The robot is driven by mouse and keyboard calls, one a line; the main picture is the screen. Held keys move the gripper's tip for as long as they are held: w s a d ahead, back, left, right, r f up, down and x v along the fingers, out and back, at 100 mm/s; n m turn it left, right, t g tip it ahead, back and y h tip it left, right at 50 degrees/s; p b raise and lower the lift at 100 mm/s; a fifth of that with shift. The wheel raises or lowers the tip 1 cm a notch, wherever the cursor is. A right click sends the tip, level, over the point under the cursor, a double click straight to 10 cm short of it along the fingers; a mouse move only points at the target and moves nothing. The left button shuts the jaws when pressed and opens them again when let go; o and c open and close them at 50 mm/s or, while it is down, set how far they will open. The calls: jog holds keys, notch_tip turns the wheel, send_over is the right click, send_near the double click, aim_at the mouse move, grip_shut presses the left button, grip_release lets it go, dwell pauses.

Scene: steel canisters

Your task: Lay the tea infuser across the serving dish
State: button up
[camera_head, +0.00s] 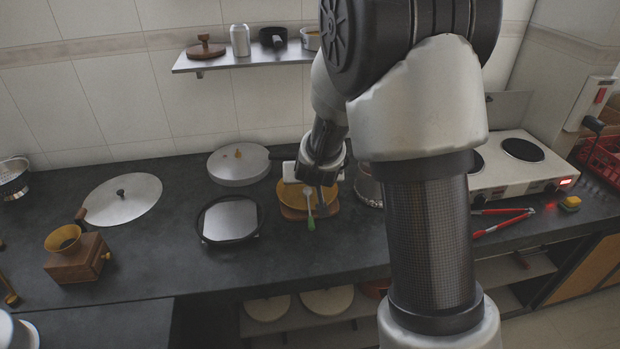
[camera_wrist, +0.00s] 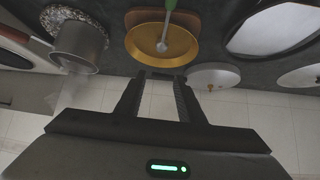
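The tea infuser has a green handle (camera_head: 311,223) and a small pale round head (camera_head: 308,191). Its head lies over the golden dish, which I take for the serving dish (camera_head: 272,194), and its handle sticks out past the front rim. In the wrist view the infuser's head (camera_wrist: 163,47) shows against the gold dish (camera_wrist: 145,44), with the green handle running to the picture's top edge. My gripper (camera_wrist: 163,78) is open and empty, its fingers apart. Exact contact between infuser and dish is unclear.
The dish rests on a brown wooden board (camera_head: 295,213). A black-rimmed tray (camera_head: 230,221) is to its left, a lidded pan (camera_head: 238,165) behind-left, and a steel pot (camera_head: 369,188) to the right. Red-handled tongs (camera_head: 503,222) lie farther right.

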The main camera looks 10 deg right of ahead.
notch_tip(320, 180, up, 5)
jog(key=p, duration=0.3)
jog(key=s+a+r+n+g+y+p, duration=0.1)
jog(key=s+a+r+y+p, duration=0.15)
jog(key=s+r, duration=1.2)
jog(key=s+d+r+g+p, duration=0.1)
jog(key=s+d+r, duration=0.1)
jog(key=s, duration=0.7)
jog(key=s+d+r+g+h+p, duration=0.1)
jog(key=s+r, duration=0.4)
jog(key=s, duration=0.4)
jog(key=shift+s+d+g+p, duration=0.15)
jog(key=shift+d+g+p, duration=0.15)
jog(key=shift+d+p, duration=0.1)
jog(key=shift+r+h, duration=0.1)
jog(key=shift+h, duration=0.15)
